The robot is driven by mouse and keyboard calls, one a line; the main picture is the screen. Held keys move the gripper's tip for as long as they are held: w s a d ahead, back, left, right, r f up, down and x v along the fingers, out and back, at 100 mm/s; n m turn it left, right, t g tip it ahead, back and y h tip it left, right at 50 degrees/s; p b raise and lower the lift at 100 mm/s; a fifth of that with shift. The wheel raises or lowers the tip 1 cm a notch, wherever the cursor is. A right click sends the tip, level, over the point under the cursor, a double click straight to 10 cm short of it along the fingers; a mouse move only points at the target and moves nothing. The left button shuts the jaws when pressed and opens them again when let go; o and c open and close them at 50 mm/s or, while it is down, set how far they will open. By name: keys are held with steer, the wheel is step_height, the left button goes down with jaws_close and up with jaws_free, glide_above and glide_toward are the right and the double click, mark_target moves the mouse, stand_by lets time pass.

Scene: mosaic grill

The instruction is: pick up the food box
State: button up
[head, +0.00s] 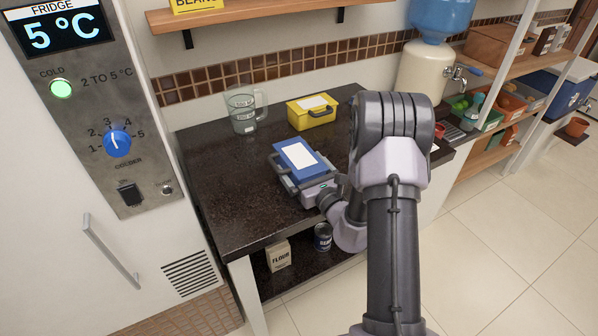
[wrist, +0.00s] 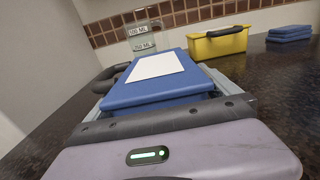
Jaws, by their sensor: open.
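A blue box with a white label on its lid (head: 283,149) lies on the dark counter, at my gripper (head: 300,171). It fills the middle of the wrist view (wrist: 125,97). My gripper is open, with its dark finger parts showing on either side of the blue box in the wrist view (wrist: 170,88). I cannot tell whether they touch it. My gripper's body hides the box's near lower part. A yellow box with a dark handle and white label (head: 311,114) stands farther back, apart from my gripper; it also shows in the wrist view (wrist: 220,45). No readable label tells which is the food box.
A clear measuring jug (head: 243,112) stands at the back left of the counter (head: 225,200). A folded blue stack (wrist: 288,34) lies to the right. The fridge (head: 120,150) borders the counter's left. Flour (head: 279,256) and a can (head: 323,237) sit below. The counter's left front is clear.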

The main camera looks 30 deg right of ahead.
steer(key=c, duration=1.7)
steer(key=shift+r, duration=0.1)
